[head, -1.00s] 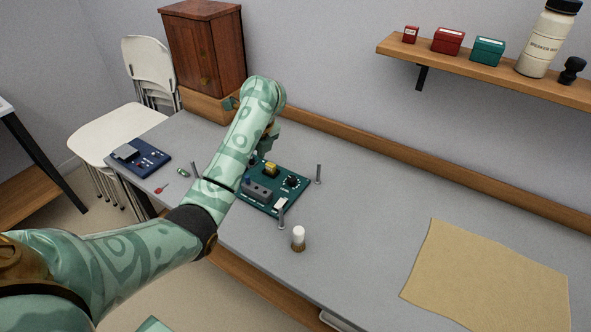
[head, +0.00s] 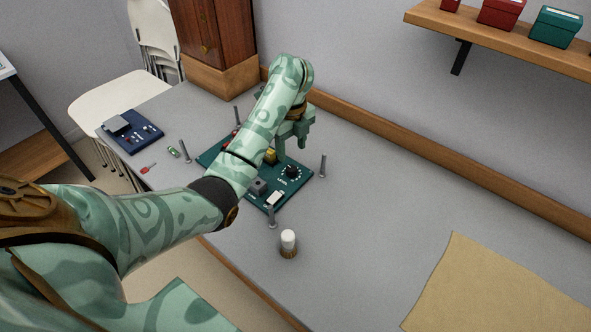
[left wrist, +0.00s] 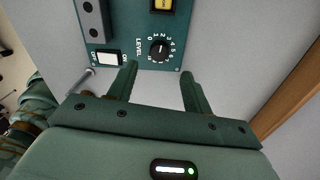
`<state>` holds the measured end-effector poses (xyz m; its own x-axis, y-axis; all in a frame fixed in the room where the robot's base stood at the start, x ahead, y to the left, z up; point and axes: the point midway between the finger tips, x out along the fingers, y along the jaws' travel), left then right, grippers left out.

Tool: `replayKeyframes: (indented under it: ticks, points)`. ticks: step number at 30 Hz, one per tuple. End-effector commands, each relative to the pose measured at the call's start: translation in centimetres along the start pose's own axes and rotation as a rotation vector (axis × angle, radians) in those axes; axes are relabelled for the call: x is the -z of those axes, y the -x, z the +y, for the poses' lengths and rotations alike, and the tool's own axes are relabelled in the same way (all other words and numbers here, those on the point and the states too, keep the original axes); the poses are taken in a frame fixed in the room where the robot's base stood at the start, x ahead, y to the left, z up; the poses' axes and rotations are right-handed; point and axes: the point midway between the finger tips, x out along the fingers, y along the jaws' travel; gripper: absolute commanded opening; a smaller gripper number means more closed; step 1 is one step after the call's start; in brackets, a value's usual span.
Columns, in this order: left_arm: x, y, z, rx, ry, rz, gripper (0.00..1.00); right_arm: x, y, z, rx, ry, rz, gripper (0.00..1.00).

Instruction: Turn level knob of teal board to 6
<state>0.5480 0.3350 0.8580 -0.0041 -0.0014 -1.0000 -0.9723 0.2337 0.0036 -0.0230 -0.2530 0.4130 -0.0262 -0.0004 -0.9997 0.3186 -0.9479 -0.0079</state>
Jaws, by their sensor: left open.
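The teal board (head: 257,196) lies on the grey table between several metal posts. Its black level knob (head: 292,171) sits near the board's right edge. In the left wrist view the knob (left wrist: 159,50) shows a dial of white numbers around it and the word LEVEL beside it; its pointer setting is too small to read surely. My left gripper (head: 291,148) is over the board near the knob. In the left wrist view its open fingers (left wrist: 158,80) are apart and empty, with the knob ahead of the gap between them. My left arm hides part of the board. My right gripper is out of view.
A white-topped cylinder (head: 288,242) stands in front of the board. A dark blue board (head: 133,131), a red-handled tool (head: 149,168) and a small green part (head: 173,152) lie to the left. A wooden cabinet (head: 212,40) stands behind. The table right of the board is clear up to a tan sheet (head: 500,290).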

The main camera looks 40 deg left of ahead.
Motion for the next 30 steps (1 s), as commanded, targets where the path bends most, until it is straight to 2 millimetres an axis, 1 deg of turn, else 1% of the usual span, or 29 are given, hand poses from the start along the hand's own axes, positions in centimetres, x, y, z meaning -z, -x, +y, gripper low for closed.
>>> replayKeyframes:
  ticks: [1,3,6,9,14,22,23,24,27,30]
  points:
    - [0.0,-2.3,0.0,-0.006,0.000,0.001,0.50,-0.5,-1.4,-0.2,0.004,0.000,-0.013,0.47]
    - [0.0,-3.8,0.0,-0.005,-0.001,0.001,0.50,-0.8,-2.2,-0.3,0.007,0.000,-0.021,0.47]
    - [0.0,-5.5,0.0,-0.004,-0.001,0.000,0.50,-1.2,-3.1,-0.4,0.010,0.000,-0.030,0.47]
    - [0.0,-6.6,0.0,-0.003,0.000,-0.001,0.50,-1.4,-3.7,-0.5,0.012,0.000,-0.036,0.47]
    - [0.0,-7.2,0.0,0.001,0.001,-0.001,0.50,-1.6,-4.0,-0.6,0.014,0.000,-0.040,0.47]
    - [0.0,-7.2,-0.1,0.003,0.000,-0.002,0.50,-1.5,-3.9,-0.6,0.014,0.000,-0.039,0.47]
    - [0.0,-7.2,0.0,0.003,0.000,-0.002,0.42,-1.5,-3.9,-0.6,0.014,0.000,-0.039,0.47]
    - [0.0,-7.2,0.0,0.003,0.000,-0.002,0.31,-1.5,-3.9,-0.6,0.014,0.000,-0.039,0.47]
    - [0.0,-7.2,0.0,0.002,0.000,-0.002,0.05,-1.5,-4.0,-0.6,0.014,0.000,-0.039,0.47]
    - [0.0,-7.2,0.0,0.002,0.000,-0.002,0.05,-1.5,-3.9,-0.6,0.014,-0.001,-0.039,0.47]
